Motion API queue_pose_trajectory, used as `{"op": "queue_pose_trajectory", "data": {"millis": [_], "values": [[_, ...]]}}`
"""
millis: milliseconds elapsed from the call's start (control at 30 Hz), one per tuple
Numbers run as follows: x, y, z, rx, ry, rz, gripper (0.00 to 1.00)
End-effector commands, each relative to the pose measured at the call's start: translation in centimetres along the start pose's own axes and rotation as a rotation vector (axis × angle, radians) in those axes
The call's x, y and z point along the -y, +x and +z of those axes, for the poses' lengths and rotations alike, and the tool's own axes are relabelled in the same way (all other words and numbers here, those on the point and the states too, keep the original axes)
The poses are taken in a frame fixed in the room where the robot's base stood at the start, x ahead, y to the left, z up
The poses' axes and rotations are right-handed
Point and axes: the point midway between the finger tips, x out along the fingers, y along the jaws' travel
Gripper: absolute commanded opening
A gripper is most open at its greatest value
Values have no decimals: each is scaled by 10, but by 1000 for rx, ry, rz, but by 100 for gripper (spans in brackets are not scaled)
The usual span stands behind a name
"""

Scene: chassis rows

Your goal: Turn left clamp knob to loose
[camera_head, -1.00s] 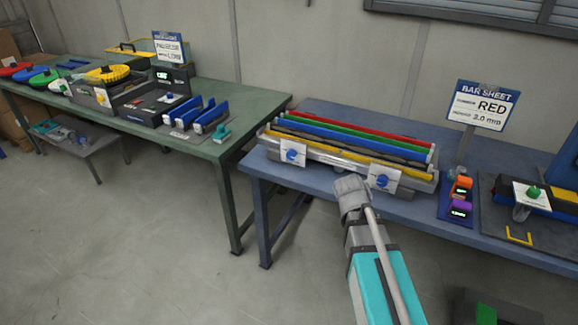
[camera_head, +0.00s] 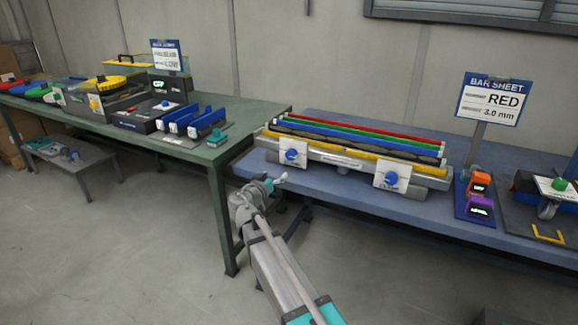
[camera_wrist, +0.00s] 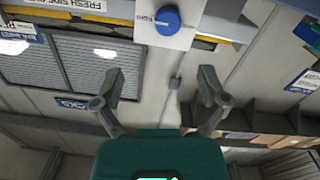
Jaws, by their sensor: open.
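The left clamp knob (camera_head: 292,155) is a round blue knob on a white plate at the front left of the bar rack (camera_head: 345,166). A similar right clamp knob (camera_head: 391,179) sits on a second plate at the front right. My gripper (camera_head: 278,180) is just below and left of the left knob in the head view, in front of the blue table edge, apart from the knob. In the wrist view my gripper (camera_wrist: 162,80) has its fingers spread with nothing between them. A blue knob (camera_wrist: 167,20) on a white plate shows at the top, beyond the fingertips; its lettering is hard to read.
Red, green, blue and yellow bars lie along the rack. A sign (camera_head: 493,100) reads RED, 3.0 mm. Orange and purple devices (camera_head: 480,193) stand right of the rack. A green table (camera_head: 205,160) is close on the left. The floor in front is free.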

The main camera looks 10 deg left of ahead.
Motion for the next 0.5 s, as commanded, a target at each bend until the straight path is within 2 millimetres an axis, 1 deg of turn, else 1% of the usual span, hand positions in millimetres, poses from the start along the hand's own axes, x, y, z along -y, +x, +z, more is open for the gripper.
{"op": "queue_pose_trajectory", "data": {"millis": [33,100,500], "values": [[7,-2,0,-13,4,-9,93],[11,-4,-2,-25,6,-15,93],[11,-3,-4,-27,7,-16,93]]}}
